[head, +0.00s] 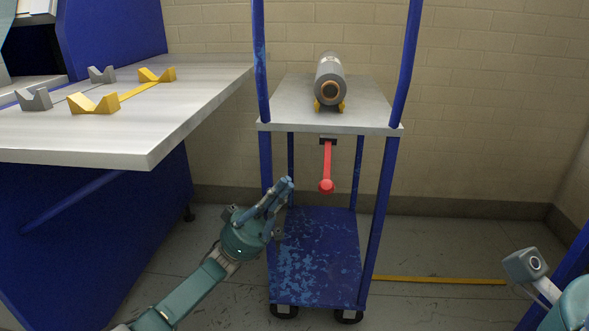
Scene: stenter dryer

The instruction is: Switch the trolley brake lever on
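The trolley (361,127) has blue posts, a grey top shelf and a worn blue lower deck. Its red brake lever (327,165) hangs straight down from a dark mount under the front edge of the top shelf, with a round red knob at its lower end. My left gripper (287,185) is in front of the trolley, to the left of and slightly below the knob, apart from it in the picture. Its fingers appear close together, but whether they are shut is unclear. Part of my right arm (573,305) shows at the lower right; its fingers are not visible.
A grey roller (329,78) rests on yellow supports on the top shelf. A pale table (165,108) with yellow and grey V-blocks (93,103) stands left of the trolley. A brick wall (490,110) is behind. Floor to the right is clear, with a yellow line (440,280).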

